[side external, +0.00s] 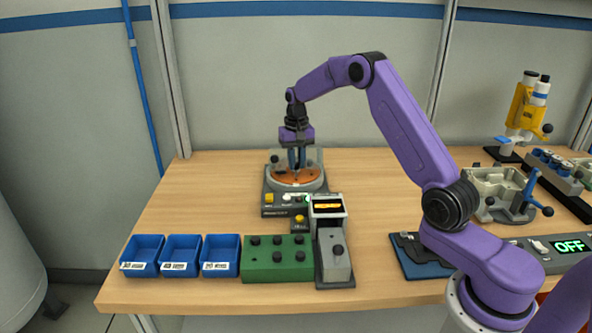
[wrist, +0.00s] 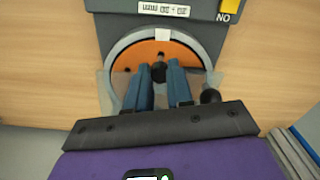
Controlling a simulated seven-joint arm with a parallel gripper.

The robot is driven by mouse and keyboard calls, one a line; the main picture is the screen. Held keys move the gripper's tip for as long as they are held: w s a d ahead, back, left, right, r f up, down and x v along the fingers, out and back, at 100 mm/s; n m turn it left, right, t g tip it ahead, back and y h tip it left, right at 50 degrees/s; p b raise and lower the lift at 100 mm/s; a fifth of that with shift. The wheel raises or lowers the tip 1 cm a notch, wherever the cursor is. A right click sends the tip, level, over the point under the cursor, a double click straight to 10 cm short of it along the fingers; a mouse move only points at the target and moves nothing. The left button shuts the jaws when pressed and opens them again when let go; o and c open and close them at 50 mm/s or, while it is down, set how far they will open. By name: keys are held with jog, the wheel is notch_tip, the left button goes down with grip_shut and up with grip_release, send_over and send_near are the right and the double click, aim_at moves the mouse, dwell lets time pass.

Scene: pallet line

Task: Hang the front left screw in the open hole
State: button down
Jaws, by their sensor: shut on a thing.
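My gripper (side external: 297,166) is over the orange disc (side external: 285,181) of a grey round-based device at the back of the table. In the wrist view, my gripper's two blue fingers (wrist: 160,82) are closed around a small black-headed screw (wrist: 158,72), above the orange disc (wrist: 140,57). The screw's lower end is hidden, so I cannot tell whether it touches the disc. Small dark holes show in the disc; which one is open is unclear. The green block (side external: 262,274) at the front carries several black-headed pieces.
A clear guard stands around the disc, with a black knob (wrist: 210,96) beside my fingers. The device's control front has a yellow button (side external: 269,198). Several blue bins (side external: 221,256) stand front left. A grey unit with a lit display (side external: 328,207) stands right of the green block.

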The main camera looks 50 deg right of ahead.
aim_at(296, 164)
jog(key=shift+w+f, duration=0.1)
jog(key=shift+f, duration=1.6)
jog(key=shift+f, duration=0.4)
jog(key=c, duration=1.3)
grip_release()
notch_tip(296, 164, up, 13)
jog(key=shift+a+f, duration=0.1)
